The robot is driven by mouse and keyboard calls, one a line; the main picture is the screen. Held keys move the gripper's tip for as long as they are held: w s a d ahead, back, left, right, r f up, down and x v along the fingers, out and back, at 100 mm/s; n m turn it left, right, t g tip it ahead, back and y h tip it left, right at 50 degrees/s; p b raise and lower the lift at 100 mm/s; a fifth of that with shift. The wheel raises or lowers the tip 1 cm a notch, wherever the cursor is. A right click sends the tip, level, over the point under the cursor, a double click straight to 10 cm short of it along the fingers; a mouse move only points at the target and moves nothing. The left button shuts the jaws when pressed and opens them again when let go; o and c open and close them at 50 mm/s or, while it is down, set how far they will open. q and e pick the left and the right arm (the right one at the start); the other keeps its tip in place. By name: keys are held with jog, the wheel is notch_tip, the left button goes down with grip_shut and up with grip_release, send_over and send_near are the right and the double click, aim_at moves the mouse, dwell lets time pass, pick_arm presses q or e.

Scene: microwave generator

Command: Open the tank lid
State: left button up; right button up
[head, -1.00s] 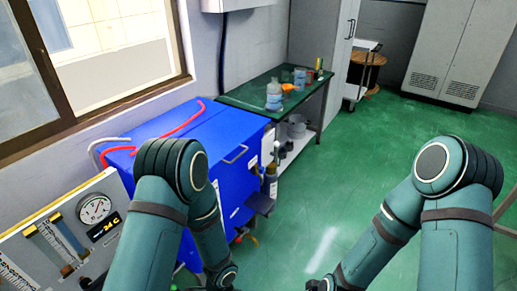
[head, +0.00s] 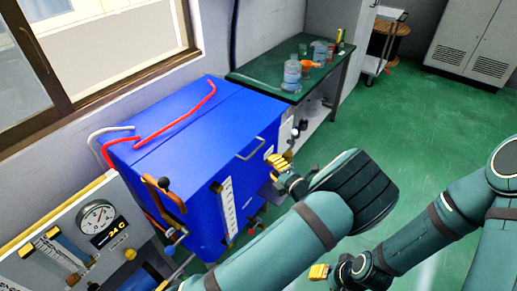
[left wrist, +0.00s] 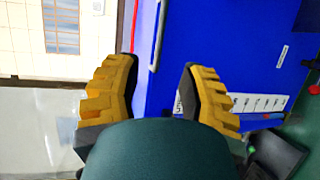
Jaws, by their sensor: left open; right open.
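The blue tank (head: 215,185) stands at the left with its flat blue lid (head: 215,115) down. A thin grey handle (head: 250,149) is at the lid's right front edge. My left gripper (head: 278,163) is open and empty, just right of the handle and apart from it. In the left wrist view its two yellow fingers (left wrist: 160,95) are spread, with a pale bar that looks like the handle (left wrist: 158,38) beyond the gap between them. My right gripper (head: 320,272) is open, low in the head view, away from the tank; it is partly hidden.
A red hose (head: 175,115) lies across the lid. A gauge panel (head: 75,240) and a brown lever (head: 163,190) stand at the tank's left front. A green table (head: 262,84) with bottles is behind the tank.

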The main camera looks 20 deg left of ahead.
aim_at(256, 149)
pick_arm(q)
jog(key=shift+b+x, duration=0.95)
jog(key=shift+x, duration=5.15)
jog(key=shift+o, duration=0.2)
jog(key=shift+s+f, duration=0.1)
jog(key=shift+f, duration=0.05)
grip_shut()
